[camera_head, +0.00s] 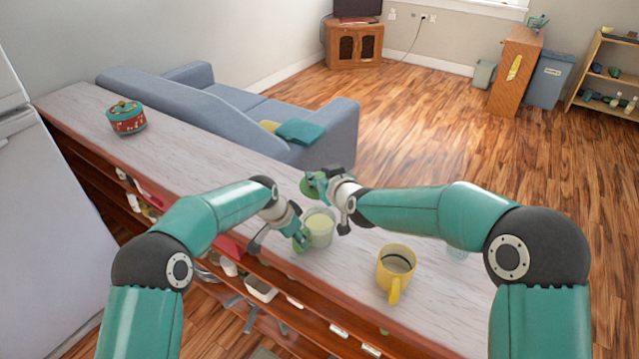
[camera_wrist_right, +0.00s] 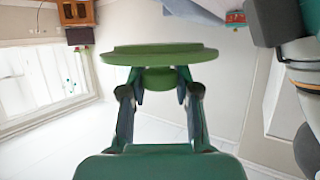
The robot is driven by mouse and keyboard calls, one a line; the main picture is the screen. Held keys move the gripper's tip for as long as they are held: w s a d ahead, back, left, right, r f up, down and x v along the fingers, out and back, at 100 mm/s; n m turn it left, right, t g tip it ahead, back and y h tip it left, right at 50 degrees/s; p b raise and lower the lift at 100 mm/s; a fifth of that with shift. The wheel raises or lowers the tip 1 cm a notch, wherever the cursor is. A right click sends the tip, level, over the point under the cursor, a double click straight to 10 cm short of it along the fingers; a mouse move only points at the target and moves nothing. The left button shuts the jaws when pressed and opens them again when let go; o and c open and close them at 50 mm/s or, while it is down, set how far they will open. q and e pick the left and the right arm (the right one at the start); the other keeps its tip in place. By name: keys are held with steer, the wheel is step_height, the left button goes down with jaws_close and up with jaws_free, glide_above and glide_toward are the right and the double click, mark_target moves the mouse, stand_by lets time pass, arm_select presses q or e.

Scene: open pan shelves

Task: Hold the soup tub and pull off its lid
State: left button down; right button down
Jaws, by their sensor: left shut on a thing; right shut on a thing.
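The soup tub (camera_head: 321,226) stands upright on the counter, a translucent cup with its top open and pale yellow soup showing inside. My left gripper (camera_head: 301,238) is shut on its left side. The round green lid (camera_head: 307,189) is off the tub, held apart from it, above and behind the rim in the head view. My right gripper (camera_head: 319,181) is shut on the lid. In the right wrist view, the lid (camera_wrist_right: 160,53) sits across the fingertips, which grip the knob (camera_wrist_right: 158,79) beneath the disc in that picture.
A yellow mug (camera_head: 395,265) stands right of the tub, near the counter's front edge. A red and teal pot (camera_head: 126,117) stands far left on the counter (camera_head: 200,155). A blue sofa (camera_head: 240,100) is behind.

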steer(key=shift+r, duration=2.95)
arm_select(q)
steer(key=c, duration=0.8)
jaws_free()
